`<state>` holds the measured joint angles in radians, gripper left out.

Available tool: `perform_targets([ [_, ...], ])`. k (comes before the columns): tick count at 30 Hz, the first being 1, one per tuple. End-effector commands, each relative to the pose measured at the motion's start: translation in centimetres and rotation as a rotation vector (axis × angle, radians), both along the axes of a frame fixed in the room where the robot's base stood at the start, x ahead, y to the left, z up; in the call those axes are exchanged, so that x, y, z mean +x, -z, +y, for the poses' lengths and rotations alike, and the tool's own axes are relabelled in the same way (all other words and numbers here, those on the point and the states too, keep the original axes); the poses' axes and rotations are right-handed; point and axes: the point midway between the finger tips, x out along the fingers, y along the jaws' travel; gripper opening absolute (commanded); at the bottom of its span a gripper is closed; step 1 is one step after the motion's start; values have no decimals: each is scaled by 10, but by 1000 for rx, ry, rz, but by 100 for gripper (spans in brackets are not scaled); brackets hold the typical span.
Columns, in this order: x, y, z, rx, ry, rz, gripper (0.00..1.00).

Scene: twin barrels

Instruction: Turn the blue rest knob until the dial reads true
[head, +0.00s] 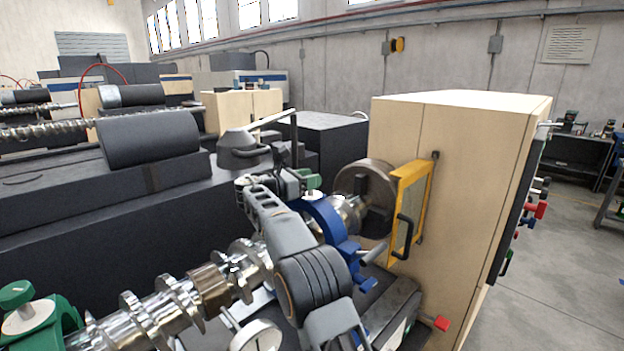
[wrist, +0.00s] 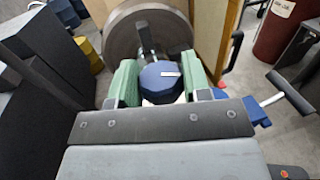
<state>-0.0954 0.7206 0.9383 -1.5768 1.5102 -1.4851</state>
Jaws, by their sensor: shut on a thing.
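The blue rest knob (wrist: 161,76) is a round blue cap with a white mark pointing right in the wrist view. My gripper (wrist: 161,82) is shut on it, with a green fingertip on each side. In the head view my gripper (head: 308,182) is at the top of the blue rest (head: 322,216), which stands around the shaft; the knob is mostly hidden there. A round white-faced dial (head: 258,338) shows at the bottom edge, partly cut off, with a dark needle; its reading is too small to tell.
A shiny screw shaft (head: 150,312) runs to the chuck (head: 365,180). A yellow-framed guard (head: 409,210) stands open beside the beige headstock (head: 460,170). A green rest with a green knob (head: 16,294) is at lower left. Open floor (head: 560,280) lies at right.

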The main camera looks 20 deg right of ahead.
Motion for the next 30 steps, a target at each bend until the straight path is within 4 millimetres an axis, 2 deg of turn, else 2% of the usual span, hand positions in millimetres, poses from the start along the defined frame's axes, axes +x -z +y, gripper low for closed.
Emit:
perform_targets([
  [13, 1, -4, 3, -2, -1, -9, 20],
  [14, 1, -4, 3, -1, -1, -10, 45],
  [21, 0, -2, 0, 0, 5, -6, 68],
  [30, 0, -1, 2, 0, 7, -3, 69],
])
